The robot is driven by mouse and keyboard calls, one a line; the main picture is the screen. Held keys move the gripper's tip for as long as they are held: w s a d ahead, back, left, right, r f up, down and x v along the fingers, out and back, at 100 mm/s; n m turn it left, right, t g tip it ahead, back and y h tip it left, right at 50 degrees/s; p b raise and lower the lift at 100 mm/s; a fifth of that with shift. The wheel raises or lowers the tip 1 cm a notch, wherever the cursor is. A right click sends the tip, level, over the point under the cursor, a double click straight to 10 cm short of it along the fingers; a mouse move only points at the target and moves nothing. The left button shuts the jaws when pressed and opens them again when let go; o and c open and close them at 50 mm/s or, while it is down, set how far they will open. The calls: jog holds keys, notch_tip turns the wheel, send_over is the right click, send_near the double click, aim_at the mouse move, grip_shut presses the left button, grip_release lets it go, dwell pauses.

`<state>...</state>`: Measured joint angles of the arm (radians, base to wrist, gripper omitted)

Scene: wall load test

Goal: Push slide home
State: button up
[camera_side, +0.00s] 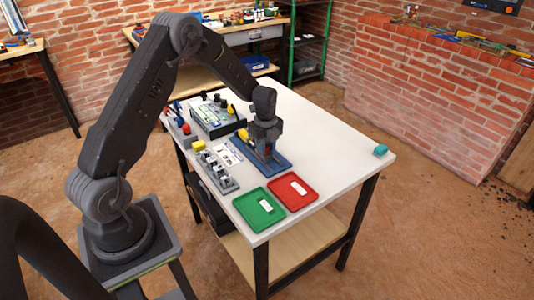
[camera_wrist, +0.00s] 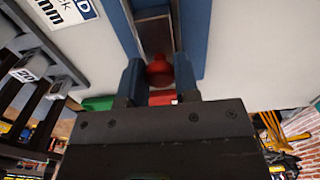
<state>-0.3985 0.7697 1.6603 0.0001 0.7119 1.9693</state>
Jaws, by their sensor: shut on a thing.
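The blue slide fixture (camera_side: 280,164) lies on the white table, below my gripper (camera_side: 267,152). In the wrist view, the blue rails (camera_wrist: 192,35) run away from my gripper (camera_wrist: 159,78), with a dark slide block (camera_wrist: 155,35) in the channel between them. A red knob (camera_wrist: 158,70) sits at the near end of the block, between my two blue-grey fingers. My gripper is shut on this red knob. My gripper hides much of the fixture in the side view, and I cannot tell how far along the channel the block sits.
A green tray (camera_side: 249,217) and a red tray (camera_side: 302,202), each with a white label, lie at the table's front. A grey rack of blocks (camera_side: 217,172) and an instrument box (camera_side: 217,117) stand left. A teal object (camera_side: 380,150) sits at the right corner; the table's right side is clear.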

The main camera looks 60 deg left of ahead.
jog(key=shift+a, duration=1.25)
jog(key=o, duration=0.7)
jog(key=shift+c, duration=0.2)
jog(key=shift+r, duration=3.55)
